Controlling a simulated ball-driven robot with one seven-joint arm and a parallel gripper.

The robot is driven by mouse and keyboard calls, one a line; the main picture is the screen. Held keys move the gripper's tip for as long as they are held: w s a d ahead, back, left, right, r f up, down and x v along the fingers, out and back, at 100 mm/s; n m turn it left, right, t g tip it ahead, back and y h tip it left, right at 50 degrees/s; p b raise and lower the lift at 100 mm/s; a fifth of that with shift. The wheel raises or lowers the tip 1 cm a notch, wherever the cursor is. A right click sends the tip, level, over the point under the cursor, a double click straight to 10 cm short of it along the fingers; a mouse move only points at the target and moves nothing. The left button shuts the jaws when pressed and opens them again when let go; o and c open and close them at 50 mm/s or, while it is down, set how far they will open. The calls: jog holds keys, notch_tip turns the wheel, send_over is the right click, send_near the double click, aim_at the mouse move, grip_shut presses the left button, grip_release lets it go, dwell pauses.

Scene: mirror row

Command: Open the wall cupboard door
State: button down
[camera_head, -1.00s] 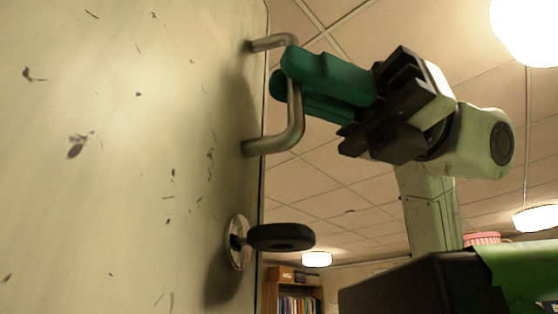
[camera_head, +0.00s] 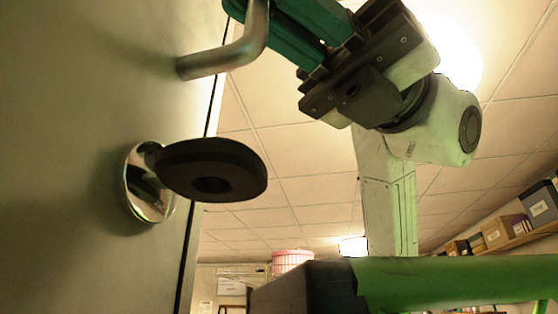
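The pale cupboard door (camera_head: 70,150) fills the left of the view, with its dark edge running down near the middle-left. Its grey metal bar handle (camera_head: 225,57) shows only its lower part; the top is cut off by the frame. My gripper (camera_head: 262,16) has green fingers at the top edge, on either side of the handle's upright bar, and looks shut on it. The fingertips are partly out of frame and partly hidden by the bar.
A black disc-shaped knob (camera_head: 212,168) on a shiny round plate (camera_head: 146,184) sticks out below the handle. A pink basket-like object (camera_head: 292,260) shows behind my arm. Boxes (camera_head: 507,230) stand on a shelf at the far right.

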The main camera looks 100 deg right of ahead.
jog(key=shift+a, duration=0.3)
jog(key=c, duration=1.3)
grip_release()
jog(key=shift+w+a+f, duration=0.1)
jog(key=shift+w+a, duration=0.05)
jog(key=shift+a, duration=0.1)
jog(key=shift+c, duration=0.2)
jog(key=shift+o, duration=0.9)
jog(key=shift+d, duration=0.1)
jog(key=shift+d, duration=0.1)
jog(key=b+v, duration=0.1)
jog(key=v, duration=0.9)
jog(key=shift+s, duration=0.3)
